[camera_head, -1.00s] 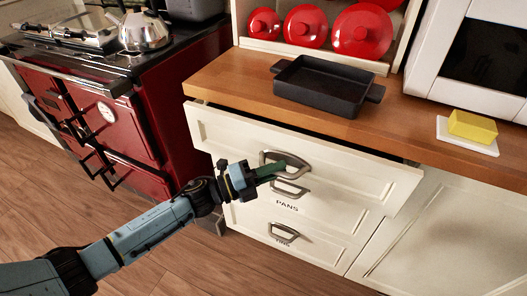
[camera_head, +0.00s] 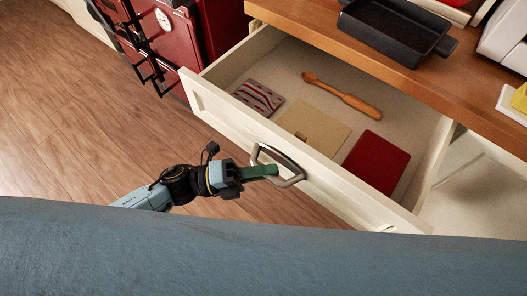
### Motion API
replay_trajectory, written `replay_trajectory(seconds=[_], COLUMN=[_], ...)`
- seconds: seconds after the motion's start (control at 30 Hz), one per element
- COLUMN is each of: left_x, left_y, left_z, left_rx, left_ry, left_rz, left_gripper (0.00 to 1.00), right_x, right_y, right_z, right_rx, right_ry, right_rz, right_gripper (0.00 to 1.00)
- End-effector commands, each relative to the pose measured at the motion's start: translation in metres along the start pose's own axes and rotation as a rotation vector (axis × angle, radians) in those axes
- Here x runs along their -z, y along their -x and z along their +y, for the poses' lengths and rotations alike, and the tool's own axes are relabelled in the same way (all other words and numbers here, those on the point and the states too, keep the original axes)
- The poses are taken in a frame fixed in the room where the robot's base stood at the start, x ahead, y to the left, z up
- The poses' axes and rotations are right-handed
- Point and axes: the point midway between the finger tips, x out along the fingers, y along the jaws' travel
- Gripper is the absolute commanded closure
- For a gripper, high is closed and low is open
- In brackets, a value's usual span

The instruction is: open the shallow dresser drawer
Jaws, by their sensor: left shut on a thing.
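The shallow dresser drawer (camera_head: 215,101) is pulled well out from under the wooden counter, and its inside shows. In the drawer lie a striped cloth (camera_head: 258,97), a wooden spoon (camera_head: 343,96), a tan flat item (camera_head: 313,127) and a red book-like item (camera_head: 376,162). My right gripper is not in view.
A black baking pan (camera_head: 395,30) stands on the wooden counter (camera_head: 335,42) above the drawer. The red stove (camera_head: 200,40) is to the left. A yellow block (camera_head: 520,98) is at the right edge. Wooden floor (camera_head: 70,120) is clear at left. A large blue-grey part of mine covers the bottom.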

Motion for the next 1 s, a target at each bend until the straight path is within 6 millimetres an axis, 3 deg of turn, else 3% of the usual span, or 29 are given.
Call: replay_trajectory(seconds=[0.53, 0.57, 0.7, 1.0], left_x=[0.0081, 0.0081, 0.0080, 0.0079], left_y=[0.0031, 0.0031, 0.0030, 0.0037], left_z=[-0.0014, -0.0014, -0.0014, -0.0013], left_rx=[0.002, 0.002, 0.002, 0.002], left_ry=[0.001, 0.001, 0.001, 0.002], left_rz=[0.019, 0.018, 0.018, 0.017], left_gripper=[1.00, 0.82, 0.64, 0.62], right_x=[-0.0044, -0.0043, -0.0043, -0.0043], right_y=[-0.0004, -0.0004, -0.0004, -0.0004], right_z=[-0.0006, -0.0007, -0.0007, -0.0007], right_rx=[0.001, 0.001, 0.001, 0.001], right_ry=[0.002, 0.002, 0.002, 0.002], right_rz=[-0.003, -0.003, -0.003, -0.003], right_gripper=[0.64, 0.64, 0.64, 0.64])
